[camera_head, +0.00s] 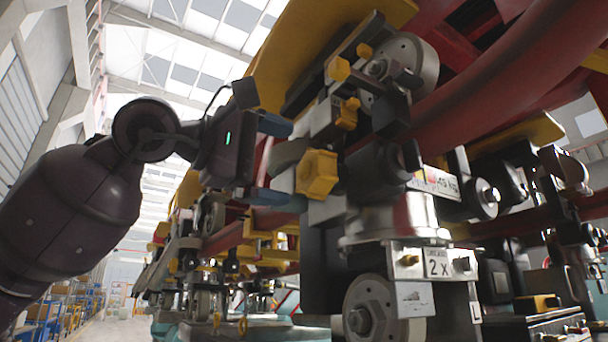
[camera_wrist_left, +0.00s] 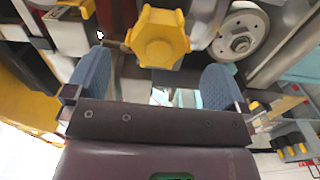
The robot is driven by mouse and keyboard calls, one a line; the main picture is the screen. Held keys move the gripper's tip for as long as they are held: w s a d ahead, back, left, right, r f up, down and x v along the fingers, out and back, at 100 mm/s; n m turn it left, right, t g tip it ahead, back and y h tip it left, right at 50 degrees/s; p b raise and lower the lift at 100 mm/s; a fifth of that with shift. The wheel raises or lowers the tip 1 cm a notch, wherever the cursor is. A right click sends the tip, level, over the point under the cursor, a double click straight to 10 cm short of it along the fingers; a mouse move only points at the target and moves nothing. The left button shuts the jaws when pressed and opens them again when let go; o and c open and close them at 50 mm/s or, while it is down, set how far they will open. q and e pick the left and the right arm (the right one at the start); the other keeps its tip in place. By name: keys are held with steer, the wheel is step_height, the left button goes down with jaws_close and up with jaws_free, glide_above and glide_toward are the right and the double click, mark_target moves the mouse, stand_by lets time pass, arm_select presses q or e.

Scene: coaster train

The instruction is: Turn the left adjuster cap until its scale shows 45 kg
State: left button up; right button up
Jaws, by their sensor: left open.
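The yellow adjuster cap (camera_head: 317,174), a lobed knob, sits on the underside mechanism of the coaster train in the head view. It also shows at the top centre of the left wrist view (camera_wrist_left: 160,38). My left gripper (camera_head: 297,166) is open, with one blue finger above and one below the cap's near side. In the left wrist view, the left gripper's blue fingers (camera_wrist_left: 157,62) stand on either side of the cap, with gaps on both sides. I cannot read any scale on the cap. My right gripper is not in view.
A small label (camera_head: 440,182) right of the cap seems to read 45 KG. A plate (camera_head: 437,266) below reads 2 X. Wheels (camera_head: 375,305), brackets and a red rail (camera_head: 470,90) crowd the right. Shelving (camera_head: 45,310) stands far left. Open floor lies at lower left.

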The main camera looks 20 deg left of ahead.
arm_select(q)
steer(key=v, duration=0.3)
stand_by(0.7)
